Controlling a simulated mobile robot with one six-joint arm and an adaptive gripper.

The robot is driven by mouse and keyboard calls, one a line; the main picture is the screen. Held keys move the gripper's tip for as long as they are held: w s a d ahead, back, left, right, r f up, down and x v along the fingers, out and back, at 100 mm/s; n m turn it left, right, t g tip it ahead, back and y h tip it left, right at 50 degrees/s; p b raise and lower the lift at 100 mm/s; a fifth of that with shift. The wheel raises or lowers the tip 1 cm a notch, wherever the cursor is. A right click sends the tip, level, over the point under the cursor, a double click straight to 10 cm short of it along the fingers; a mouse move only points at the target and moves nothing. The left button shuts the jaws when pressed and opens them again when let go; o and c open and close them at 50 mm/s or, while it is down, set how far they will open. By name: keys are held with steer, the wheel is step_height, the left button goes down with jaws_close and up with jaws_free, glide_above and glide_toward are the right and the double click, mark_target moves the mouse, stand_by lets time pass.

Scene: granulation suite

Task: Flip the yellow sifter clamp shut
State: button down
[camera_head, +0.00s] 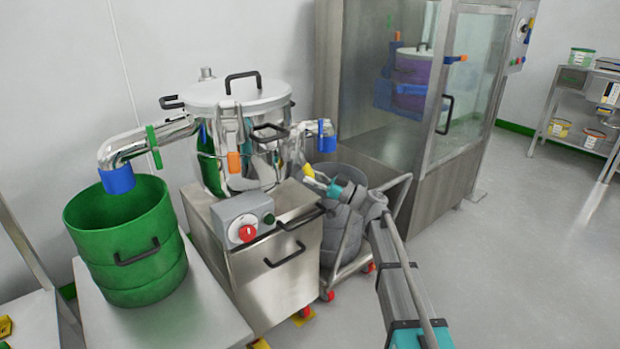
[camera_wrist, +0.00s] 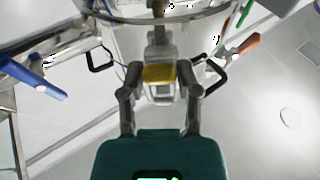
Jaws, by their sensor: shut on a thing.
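The steel sifter (camera_head: 240,125) with its flat lid stands on a steel cabinet. The yellow sifter clamp (camera_head: 309,171) shows as a small yellow tip at the sifter's right side. In the wrist view the yellow clamp handle (camera_wrist: 159,74) lies between my fingers, below a grey metal bracket near the sifter's rim. My gripper (camera_head: 314,181) reaches in from the right, and its fingers are closed on the yellow handle; it also shows in the wrist view (camera_wrist: 160,82). The clamp's exact angle is hard to tell.
An orange clamp handle (camera_head: 234,162) and a blue fitting (camera_head: 327,138) are close by on the sifter. A control box with a red knob (camera_head: 247,233) is in front. A grey drum (camera_head: 343,225) on a trolley stands below my gripper. The floor at right is clear.

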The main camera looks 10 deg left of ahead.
steer(key=shift+c, duration=1.7)
jaws_free()
steer(key=shift+w+d, duration=0.15)
steer(key=shift+d, duration=0.1)
